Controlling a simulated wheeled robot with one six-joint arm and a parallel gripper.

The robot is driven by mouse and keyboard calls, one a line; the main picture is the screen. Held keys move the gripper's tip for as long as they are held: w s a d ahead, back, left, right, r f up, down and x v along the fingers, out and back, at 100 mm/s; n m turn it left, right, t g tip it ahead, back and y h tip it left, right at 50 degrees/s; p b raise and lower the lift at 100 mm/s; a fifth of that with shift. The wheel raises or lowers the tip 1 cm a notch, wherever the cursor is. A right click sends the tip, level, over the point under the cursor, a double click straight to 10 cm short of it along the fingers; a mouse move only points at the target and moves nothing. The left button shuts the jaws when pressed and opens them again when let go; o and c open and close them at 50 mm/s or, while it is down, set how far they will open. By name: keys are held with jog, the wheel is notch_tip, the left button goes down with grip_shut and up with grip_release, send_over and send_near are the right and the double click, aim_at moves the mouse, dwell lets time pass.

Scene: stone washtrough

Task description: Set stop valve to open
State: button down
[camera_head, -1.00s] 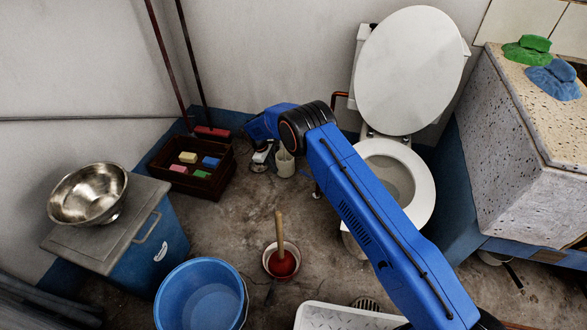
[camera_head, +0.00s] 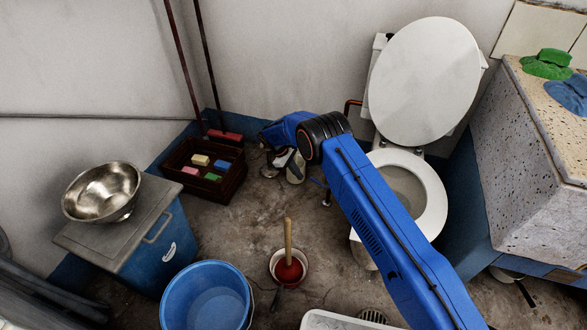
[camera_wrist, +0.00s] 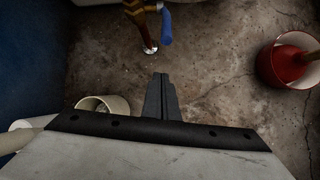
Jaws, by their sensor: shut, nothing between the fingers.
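The stop valve (camera_wrist: 148,32) shows at the top of the wrist view as a coppery pipe fitting with a blue lever (camera_wrist: 166,27) and a bright metal foot on the floor. The lever points down the picture, roughly along the pipe. In the head view only a small part of the valve (camera_head: 325,194) shows, left of the toilet's base and beside my arm. My gripper (camera_wrist: 160,84) is shut and empty. Its fingers point toward the valve, with a gap of bare floor showing between them. In the head view the fingertips are hard to make out.
The toilet (camera_head: 408,195) stands right of the valve, behind my arm. A pale cup (camera_wrist: 104,104) is close to my gripper's left. A plunger in a pot (camera_head: 287,266), a blue bucket (camera_head: 206,296) and a dark crate (camera_head: 203,170) stand on the floor.

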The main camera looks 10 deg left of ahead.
jog(key=shift+s+d+r, duration=0.15)
jog(key=shift+d+r, duration=0.1)
jog(key=shift+d, duration=0.3)
jog(key=shift+s+d+r, duration=0.15)
jog(key=shift+d+r, duration=0.15)
jog(key=shift+d, duration=0.25)
jog(key=shift+s+d+r, duration=0.15)
jog(key=shift+d+r, duration=0.1)
jog(key=shift+d, duration=0.3)
jog(key=shift+d+r, duration=0.15)
jog(key=shift+r, duration=0.05)
